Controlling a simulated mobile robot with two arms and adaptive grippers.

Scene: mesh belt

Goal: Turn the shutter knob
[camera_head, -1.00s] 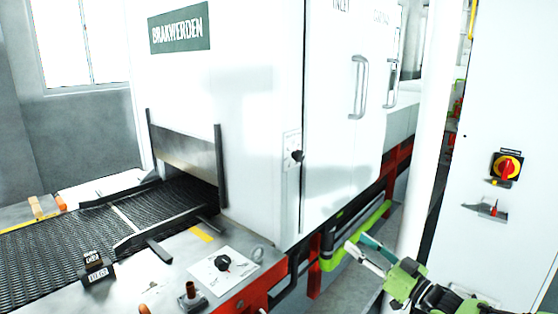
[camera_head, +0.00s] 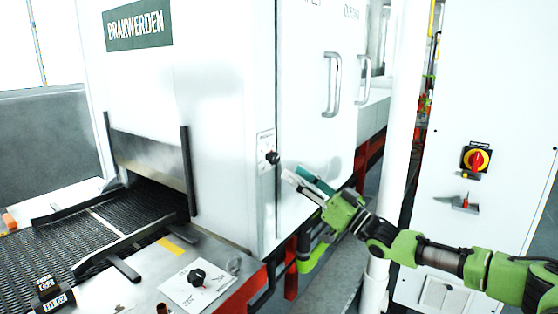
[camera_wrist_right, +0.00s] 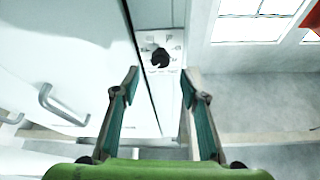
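A black knob (camera_head: 272,158) sits on a pale plate at the corner edge of the white machine, right of the shutter (camera_head: 148,160) over the belt opening. My right gripper (camera_head: 293,172) is open and empty, just right of and slightly below this knob in the head view. In the right wrist view the knob (camera_wrist_right: 160,57) lies ahead of the two spread fingers, centred between them in the picture, with a gap to the tips (camera_wrist_right: 162,80). A second black knob (camera_head: 197,277) stands on a plate on the front table. My left gripper is not in view.
The mesh belt (camera_head: 75,240) runs into the machine at the left. Door handles (camera_head: 333,85) stick out of the machine's side. A white post (camera_head: 400,120) and a cabinet with a red-yellow switch (camera_head: 476,159) stand at the right.

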